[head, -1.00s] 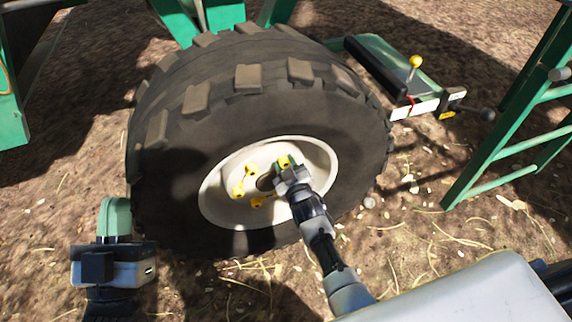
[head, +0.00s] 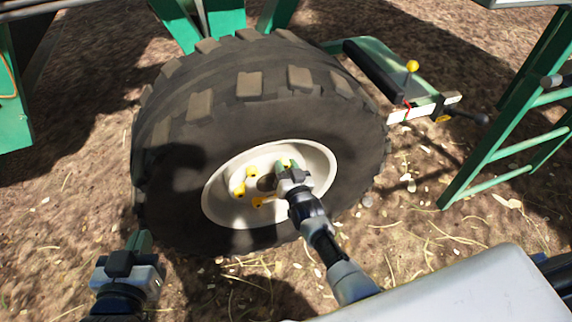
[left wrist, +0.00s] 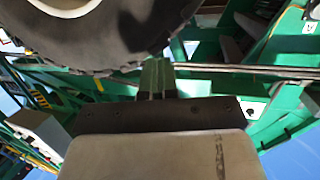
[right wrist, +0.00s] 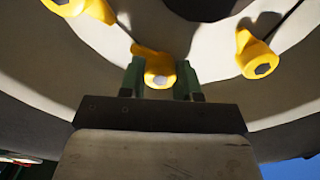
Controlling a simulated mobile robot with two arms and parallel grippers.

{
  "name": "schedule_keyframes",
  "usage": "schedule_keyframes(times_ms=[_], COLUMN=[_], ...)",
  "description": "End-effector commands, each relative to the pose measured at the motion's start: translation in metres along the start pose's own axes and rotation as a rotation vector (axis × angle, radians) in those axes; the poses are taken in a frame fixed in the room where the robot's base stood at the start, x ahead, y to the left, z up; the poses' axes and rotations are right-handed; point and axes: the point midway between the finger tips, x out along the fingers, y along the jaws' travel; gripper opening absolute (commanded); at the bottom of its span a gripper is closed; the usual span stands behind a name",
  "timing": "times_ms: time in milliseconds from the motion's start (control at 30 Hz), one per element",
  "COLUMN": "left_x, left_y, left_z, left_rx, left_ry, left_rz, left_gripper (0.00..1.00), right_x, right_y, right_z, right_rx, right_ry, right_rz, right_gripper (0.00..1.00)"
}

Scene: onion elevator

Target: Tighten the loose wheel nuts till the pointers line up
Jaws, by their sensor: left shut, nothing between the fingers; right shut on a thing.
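The large black tyre (head: 250,120) has a cream rim (head: 222,205) with yellow pointers on its wheel nuts. Yellow pointers show at the hub's left (head: 240,188), upper left (head: 251,172) and lower edge (head: 258,201). My right gripper (head: 286,164) is at the hub's upper right. In the right wrist view it is shut on a yellow nut pointer (right wrist: 160,74); other yellow pointers show at the left (right wrist: 100,10) and right (right wrist: 256,58), apart from it. My left gripper (head: 140,241) is shut and empty, beside the tyre's lower left. The left wrist view shows its fingers (left wrist: 156,78) together below the tyre.
A green ladder-like frame (head: 500,150) is at the far right. Green machine parts (head: 12,110) stand at upper left. Straw-strewn soil (head: 420,240) lies open in front.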

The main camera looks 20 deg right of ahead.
Motion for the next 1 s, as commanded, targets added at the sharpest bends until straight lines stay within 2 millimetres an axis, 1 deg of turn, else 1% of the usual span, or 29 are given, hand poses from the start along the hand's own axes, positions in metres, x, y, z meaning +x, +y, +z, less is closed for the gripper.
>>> schedule_keyframes(times_ms=[133,333,867,900,967,1000], left_x=[-0.002,-0.003,-0.003,-0.003,-0.003,-0.003], left_y=[-0.001,-0.002,-0.002,-0.002,-0.002,-0.002], left_z=[0.006,0.011,0.013,0.013,0.013,0.013], left_rx=[0.001,0.001,0.001,0.000,0.000,0.000], left_ry=[-0.047,-0.082,-0.097,-0.097,-0.096,-0.096], left_rz=[-0.003,-0.005,-0.006,-0.006,-0.006,-0.006], left_gripper=[0.00,0.00,0.00,0.00,0.00,0.00], right_x=[0.000,0.000,0.000,0.000,0.000,0.000], right_y=[0.000,0.001,0.001,0.001,0.001,0.001], right_z=[0.000,0.000,0.001,0.001,0.001,0.001], right_rx=[0.080,0.146,0.176,0.176,0.175,0.175], right_ry=[-0.001,-0.001,-0.001,-0.001,-0.001,-0.001], right_rz=[0.000,0.000,0.001,0.001,0.001,0.001], right_gripper=[0.09,0.09,0.09,0.34,0.43,0.49])
